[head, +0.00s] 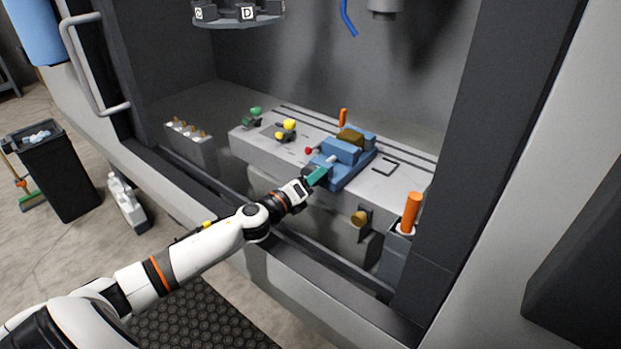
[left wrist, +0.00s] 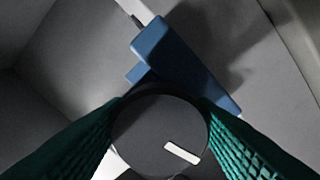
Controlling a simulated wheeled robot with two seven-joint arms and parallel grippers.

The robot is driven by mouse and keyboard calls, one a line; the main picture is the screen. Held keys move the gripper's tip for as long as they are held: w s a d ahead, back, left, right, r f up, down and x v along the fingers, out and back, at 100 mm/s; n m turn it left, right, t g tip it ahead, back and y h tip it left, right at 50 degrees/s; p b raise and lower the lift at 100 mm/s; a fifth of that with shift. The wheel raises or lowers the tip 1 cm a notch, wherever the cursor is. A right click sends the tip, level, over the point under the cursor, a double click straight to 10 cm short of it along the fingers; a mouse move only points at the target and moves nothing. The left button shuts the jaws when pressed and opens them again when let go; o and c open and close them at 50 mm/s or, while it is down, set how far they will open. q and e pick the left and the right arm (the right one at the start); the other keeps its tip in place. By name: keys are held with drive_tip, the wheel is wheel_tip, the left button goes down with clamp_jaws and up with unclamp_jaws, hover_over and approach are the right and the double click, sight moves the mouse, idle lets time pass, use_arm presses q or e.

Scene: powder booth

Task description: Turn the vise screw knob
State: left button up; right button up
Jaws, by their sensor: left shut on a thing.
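The blue vise (head: 341,151) sits on the grey slotted table inside the booth, with a brown block (head: 350,137) between its jaws. My left gripper (head: 318,175) reaches in from the left to the front end of the vise, and its green fingers show there. In the left wrist view the round dark screw knob (left wrist: 150,130) with a white mark on its face lies between the two green fingers. The fingers are shut on the knob's sides. The blue vise body (left wrist: 172,62) shows behind the knob. My right gripper is not in view.
Green (head: 252,115) and yellow (head: 287,127) fixtures and a small red knob (head: 311,150) stand left of the vise. An orange handle (head: 411,212) stands at the right. The booth's front sill (head: 300,268) runs below my arm. A lettered carousel (head: 238,14) hangs above.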

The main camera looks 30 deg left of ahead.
use_arm(q)
drive_tip(key=shift+f, duration=0.1)
idle(0.4)
drive_tip(key=o, duration=1)
drive_tip(key=shift+s, duration=0.1)
drive_tip(key=shift+s+a+b, duration=0.15)
drive_tip(key=shift+s+b, duration=0.35)
drive_tip(key=shift+s, duration=1.45)
drive_tip(key=shift+s+a+b, duration=0.15)
drive_tip(key=shift+s+b, duration=0.3)
drive_tip(key=shift+s, duration=1.55)
drive_tip(key=shift+s+a+b, duration=0.15)
drive_tip(key=shift+s+b, duration=0.35)
drive_tip(key=shift+s, duration=1.45)
